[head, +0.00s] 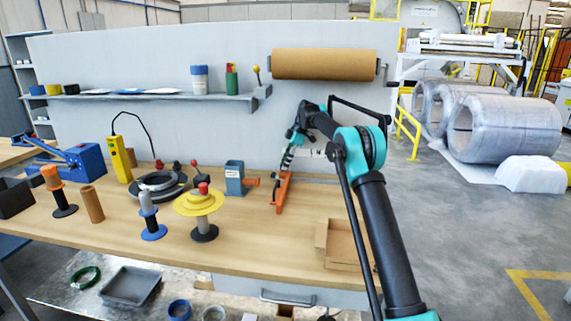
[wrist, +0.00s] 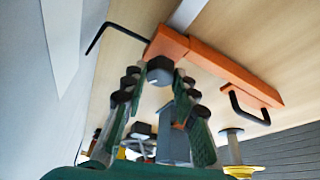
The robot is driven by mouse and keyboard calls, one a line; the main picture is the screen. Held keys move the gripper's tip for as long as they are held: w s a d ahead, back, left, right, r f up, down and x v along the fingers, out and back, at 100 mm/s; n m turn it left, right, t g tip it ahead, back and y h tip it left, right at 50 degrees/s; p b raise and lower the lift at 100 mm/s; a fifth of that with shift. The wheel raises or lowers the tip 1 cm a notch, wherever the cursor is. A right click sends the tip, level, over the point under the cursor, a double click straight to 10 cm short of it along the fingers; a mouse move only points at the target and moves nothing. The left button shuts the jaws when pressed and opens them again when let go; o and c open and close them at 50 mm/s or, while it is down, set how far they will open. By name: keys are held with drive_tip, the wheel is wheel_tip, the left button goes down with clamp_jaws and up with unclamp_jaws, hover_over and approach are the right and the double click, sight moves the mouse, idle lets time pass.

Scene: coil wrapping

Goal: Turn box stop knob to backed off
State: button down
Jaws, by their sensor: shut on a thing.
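The orange tool (head: 281,192) lies on the bench below my gripper. In the wrist view it is an orange bar (wrist: 215,65) with a black looped handle (wrist: 248,110) at one end and a thin black bent rod at the other. A dark round knob (wrist: 159,66) sits at the bar's near end. My gripper (head: 286,166) reaches down to this end, and its green fingers (wrist: 157,82) stand on both sides of the knob, shut on it. I cannot read the knob's turned position. The fingers' contact is partly hidden.
A grey-blue block device (head: 235,178) stands close left of the orange tool. A yellow-flanged spool (head: 200,203) is further left. An open cardboard box (head: 345,244) sits at the front right. The grey back panel (head: 160,55) rises behind the bench. Bare wood lies between.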

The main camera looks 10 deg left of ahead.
drive_tip(key=c, duration=1.2)
unclamp_jaws()
drive_tip(key=shift+v, duration=3.7)
